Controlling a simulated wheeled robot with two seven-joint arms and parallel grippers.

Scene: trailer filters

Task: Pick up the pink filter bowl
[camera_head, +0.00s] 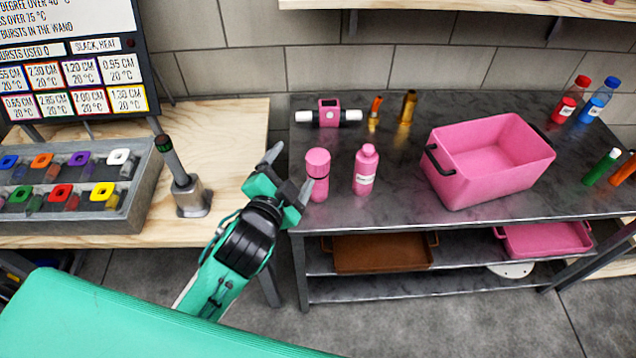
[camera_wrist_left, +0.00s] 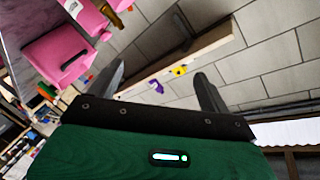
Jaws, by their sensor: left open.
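A pink cylinder with a rounded top and a dark ring (camera_head: 317,174), which looks like the pink filter bowl, stands upright near the front left corner of the dark metal table (camera_head: 400,203). A pink bottle (camera_head: 365,170) with a white label stands just right of it. My left gripper (camera_head: 290,172) is open and empty just left of the bowl, its fingers pointing towards it. I cannot tell whether they touch. In the left wrist view, the open fingers (camera_wrist_left: 160,85) have nothing between them up close. My right gripper is not in view.
A pink block with white ends (camera_head: 328,114) and brass fittings (camera_head: 406,107) stand behind. A pink crate (camera_head: 490,188) is on the right. A black-topped tool in a stand (camera_head: 190,196) and a grey tray (camera_head: 140,205) occupy the wooden table on the left.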

